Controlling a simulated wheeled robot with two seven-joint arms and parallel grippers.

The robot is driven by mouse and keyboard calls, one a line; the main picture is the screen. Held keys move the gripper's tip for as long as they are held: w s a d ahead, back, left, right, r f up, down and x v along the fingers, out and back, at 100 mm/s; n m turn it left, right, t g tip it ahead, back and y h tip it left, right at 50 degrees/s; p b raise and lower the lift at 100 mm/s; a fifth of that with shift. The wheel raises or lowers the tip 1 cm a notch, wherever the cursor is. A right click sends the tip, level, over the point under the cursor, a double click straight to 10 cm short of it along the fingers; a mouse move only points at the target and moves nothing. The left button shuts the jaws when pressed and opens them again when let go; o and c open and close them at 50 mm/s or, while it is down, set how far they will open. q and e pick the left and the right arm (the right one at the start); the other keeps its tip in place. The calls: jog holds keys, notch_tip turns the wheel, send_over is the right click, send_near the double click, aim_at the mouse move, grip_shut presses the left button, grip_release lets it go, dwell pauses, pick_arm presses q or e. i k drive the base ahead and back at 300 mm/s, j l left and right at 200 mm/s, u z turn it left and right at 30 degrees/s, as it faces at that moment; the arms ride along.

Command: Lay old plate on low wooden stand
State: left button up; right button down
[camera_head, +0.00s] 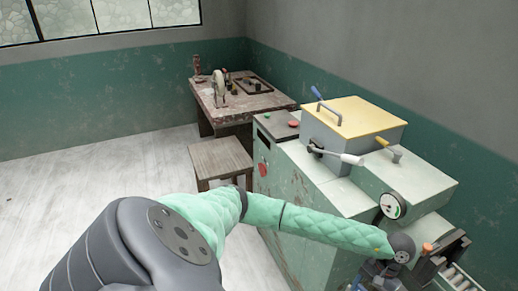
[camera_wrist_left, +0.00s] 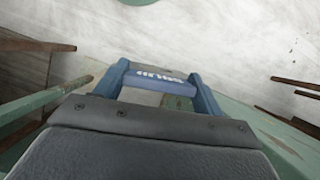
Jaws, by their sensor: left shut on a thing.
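The low wooden stand (camera_head: 220,158) is a square, stool-like brown stand on the floor, left of the green machine; its top looks bare. My left arm reaches across the front to the lower right. My left gripper (camera_head: 383,276) is at the machine's near end, far from the stand and partly cut off by the frame edge. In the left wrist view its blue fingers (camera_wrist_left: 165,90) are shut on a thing. A flat grey patch shows between them, but I cannot tell whether it is the old plate. My right gripper is out of view.
The green machine (camera_head: 310,190) has a yellow lid (camera_head: 355,117), levers and a gauge (camera_head: 392,205). A worn table (camera_head: 235,103) with an upright pale disc (camera_head: 219,84) and small tools stands behind the stand. The pale floor (camera_head: 90,180) at left is clear.

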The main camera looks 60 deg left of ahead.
aim_at(214, 154)
jog(key=j+u, duration=0.15)
jog(key=u, duration=0.3)
jog(key=i+j+u, duration=0.1)
jog(key=u, duration=0.35)
jog(key=i+j, duration=0.6)
jog(key=j, duration=0.15)
jog(key=i+j+u, duration=0.1)
jog(key=i+j, duration=0.5)
jog(key=j, duration=0.2)
jog(key=i+j, duration=0.6)
jog(key=j, duration=0.1)
